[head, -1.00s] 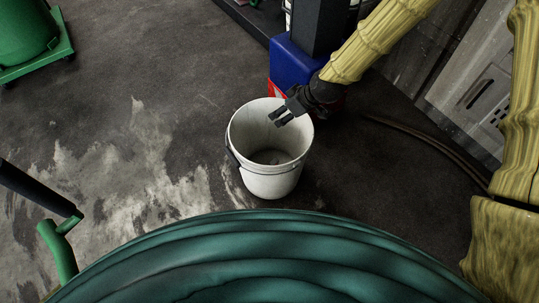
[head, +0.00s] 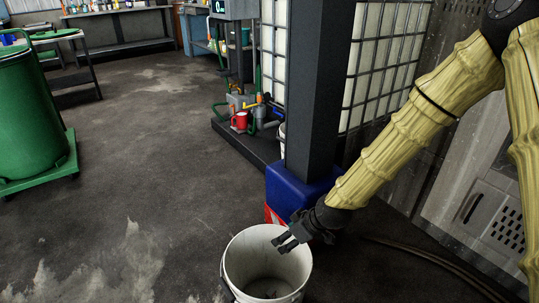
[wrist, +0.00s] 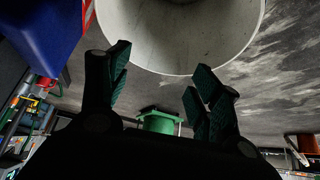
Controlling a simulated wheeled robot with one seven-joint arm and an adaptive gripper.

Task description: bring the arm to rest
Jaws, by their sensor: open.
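My gripper (head: 284,243) is open and empty at the end of my yellow-sleeved arm, over the far right part of the rim of a white bucket (head: 240,262) in the head view. In the wrist view the two fingers of my gripper (wrist: 160,85) stand wide apart with nothing between them. The bucket wall (wrist: 175,35) fills the top of that view, just beyond the fingertips. Whether a finger touches the rim, I cannot tell. The bucket stands on the floor, its lower part cut off in the head view.
A dark column (head: 317,90) with a blue base (head: 292,190) stands right behind my gripper. A caged tank (head: 385,60) and a grey cabinet (head: 490,215) are at the right. A green bin (head: 28,115) stands left. The floor (head: 150,150) between is clear.

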